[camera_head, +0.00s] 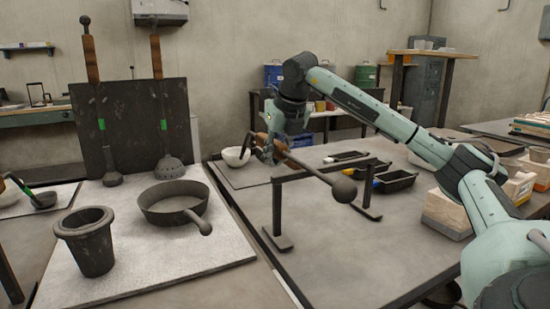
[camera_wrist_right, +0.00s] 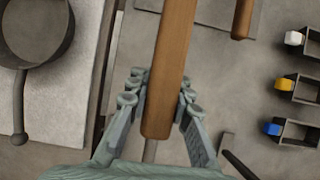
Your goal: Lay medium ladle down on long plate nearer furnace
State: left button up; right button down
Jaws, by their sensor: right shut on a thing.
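My right gripper (camera_head: 268,150) is shut on the brown wooden handle (camera_wrist_right: 170,70) of a ladle, taken as the medium one. In the wrist view the handle lies between both fingers (camera_wrist_right: 160,95). In the head view a dark rod slopes from the gripper down to the right, to a dark round bowl (camera_head: 343,189) above the table near a black rack (camera_head: 318,168). Whether the ladle touches the rack cannot be told. A second wooden handle (camera_wrist_right: 242,18) shows at the top right of the wrist view. Which surface is the long plate nearer the furnace is unclear. My left gripper is not in view.
A pan (camera_head: 173,203) and a dark crucible (camera_head: 88,240) stand on a pale slab (camera_head: 200,255) to the left. Black moulds (camera_head: 396,180) and a white bowl (camera_head: 236,156) are on the table. The front of the table is clear.

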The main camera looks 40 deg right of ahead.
jog(key=c, duration=1.3)
grip_release()
jog(key=shift+f, duration=0.2)
jog(key=v, duration=1.2)
jog(key=shift+r, duration=0.15)
jog(key=shift+r+p, duration=2.25)
jog(key=shift+r, duration=1.25)
jog(key=shift+f, duration=0.1)
